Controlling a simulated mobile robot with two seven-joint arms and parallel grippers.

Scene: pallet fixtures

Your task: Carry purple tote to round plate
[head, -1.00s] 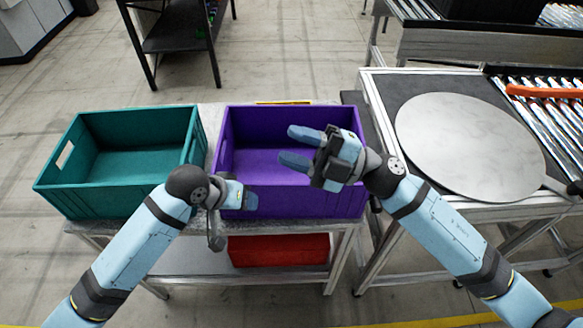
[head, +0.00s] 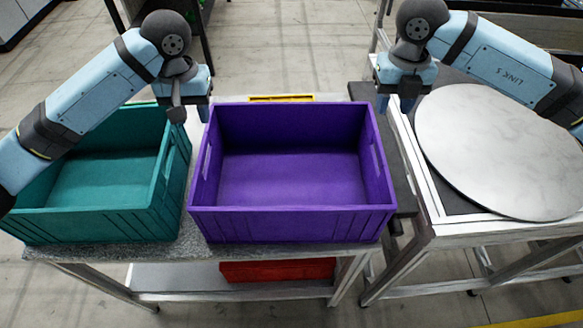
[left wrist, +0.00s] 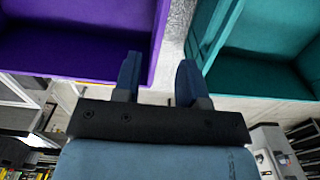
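The purple tote (head: 290,224) stands upright and empty on the grey table in the head view, with a handle slot in each side wall. It also shows at the upper left of the left wrist view (left wrist: 159,30). My left gripper (head: 192,118) is above the gap beside the tote's left wall. In the left wrist view its two fingers (left wrist: 157,75) are apart with nothing between them. My right gripper (head: 405,103) is to the right of the tote's right wall, pointing down; its finger gap is hard to see. The round plate (head: 500,150) lies flat on the right-hand stand, with nothing on it.
A teal tote (head: 90,225) stands close to the left of the purple one, also in the left wrist view (left wrist: 260,85). A red bin (head: 278,270) is on the shelf below. A yellow item (head: 282,98) lies behind the purple tote. A narrow gap separates table and stand.

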